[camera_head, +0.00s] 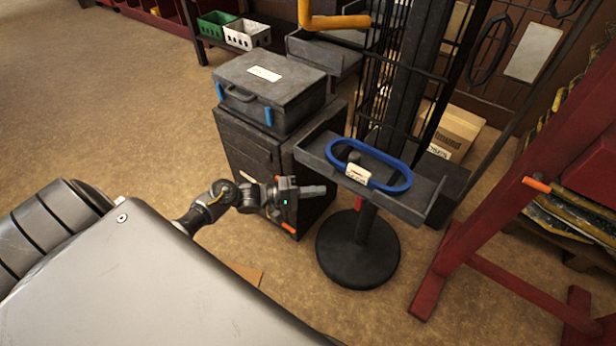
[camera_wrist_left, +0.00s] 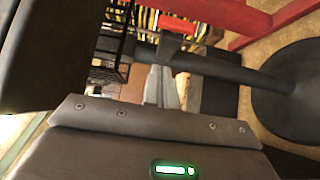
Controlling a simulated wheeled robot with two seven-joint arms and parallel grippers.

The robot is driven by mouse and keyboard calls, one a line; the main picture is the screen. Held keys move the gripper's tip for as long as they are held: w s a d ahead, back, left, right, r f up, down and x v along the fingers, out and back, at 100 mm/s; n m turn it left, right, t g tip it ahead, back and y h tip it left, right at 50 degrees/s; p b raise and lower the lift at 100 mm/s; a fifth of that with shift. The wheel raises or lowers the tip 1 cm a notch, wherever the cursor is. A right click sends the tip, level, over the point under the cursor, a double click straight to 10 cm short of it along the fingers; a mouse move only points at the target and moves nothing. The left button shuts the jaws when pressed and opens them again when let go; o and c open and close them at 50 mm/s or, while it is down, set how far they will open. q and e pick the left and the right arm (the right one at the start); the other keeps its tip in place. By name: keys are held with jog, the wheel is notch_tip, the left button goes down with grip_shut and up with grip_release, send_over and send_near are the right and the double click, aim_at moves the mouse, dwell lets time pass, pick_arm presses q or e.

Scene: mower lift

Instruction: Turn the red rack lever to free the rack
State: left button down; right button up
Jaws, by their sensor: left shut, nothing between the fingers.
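My left gripper (camera_head: 316,191) reaches in from the left, level with the front of the dark cabinet, and points right toward the post of the stand with the round base. Its fingers are together and empty; they also show in the wrist view (camera_wrist_left: 163,88). An orange-tipped peg (camera_head: 537,184) sticks out of the red frame (camera_head: 470,215) at the right. My right gripper is out of view.
The stand's tray (camera_head: 425,205) holds a blue loop (camera_head: 400,184) with a pale tag. Its round black base (camera_head: 357,260) is on the floor. A grey toolbox (camera_head: 270,85) sits on the dark cabinet (camera_head: 240,150). A cardboard box (camera_head: 458,130) stands behind. Floor is open at the left.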

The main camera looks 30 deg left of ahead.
aim_at(359, 203)
pick_arm(q)
jog(key=w+d, duration=0.3)
jog(key=d, duration=0.4)
jog(key=shift+d, duration=0.3)
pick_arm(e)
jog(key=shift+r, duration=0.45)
